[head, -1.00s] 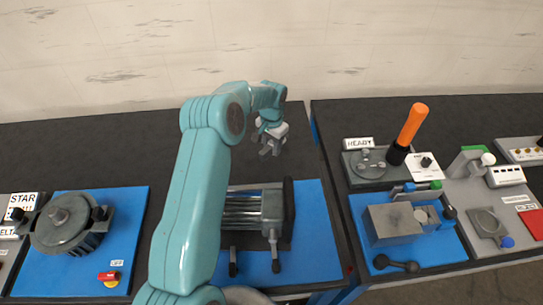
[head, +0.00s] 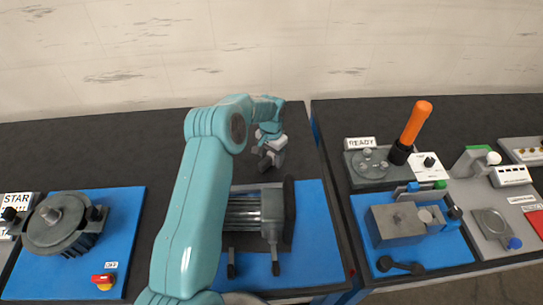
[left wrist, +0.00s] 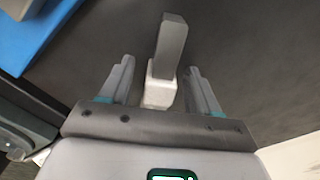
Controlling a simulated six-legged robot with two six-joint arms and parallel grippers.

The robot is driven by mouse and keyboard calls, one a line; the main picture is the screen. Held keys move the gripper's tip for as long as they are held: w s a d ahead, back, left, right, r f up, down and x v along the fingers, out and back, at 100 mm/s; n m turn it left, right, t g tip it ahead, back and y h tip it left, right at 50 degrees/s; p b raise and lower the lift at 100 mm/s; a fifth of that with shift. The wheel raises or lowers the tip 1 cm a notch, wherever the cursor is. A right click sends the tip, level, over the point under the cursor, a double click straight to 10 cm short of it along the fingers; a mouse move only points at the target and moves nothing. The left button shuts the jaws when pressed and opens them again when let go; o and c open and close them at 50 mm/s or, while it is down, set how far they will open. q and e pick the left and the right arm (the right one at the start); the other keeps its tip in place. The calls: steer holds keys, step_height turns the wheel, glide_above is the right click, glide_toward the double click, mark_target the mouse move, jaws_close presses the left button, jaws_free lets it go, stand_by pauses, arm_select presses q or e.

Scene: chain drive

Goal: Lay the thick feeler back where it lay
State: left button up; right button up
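The thick feeler, a grey bar with a pale block at its near end, shows between the fingers in the left wrist view (left wrist: 170,45). My left gripper (left wrist: 161,82) has its two fingers apart, one on each side of the pale block, with a narrow gap showing on both sides. In the head view my left gripper (head: 268,162) is low over the dark bench, behind the grey machine on the blue mat. The feeler cannot be told apart from the gripper there. Whether it rests on the bench is unclear. My right gripper is out of view.
A grey machine (head: 256,215) with lever handles stands on a blue mat (head: 315,240) just in front of the gripper. The right bench holds an orange-handled lever (head: 412,128) and a grey vice-like block (head: 395,225). The dark bench left of my arm (head: 110,150) is clear.

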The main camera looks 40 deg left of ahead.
mark_target(271, 154)
arm_select(q)
steer(key=shift+r+p, duration=0.3)
step_height(271, 154, up, 7)
steer(key=p, duration=0.3)
steer(key=shift+r, duration=0.15)
step_height(271, 154, up, 4)
steer(key=shift+r, duration=0.25)
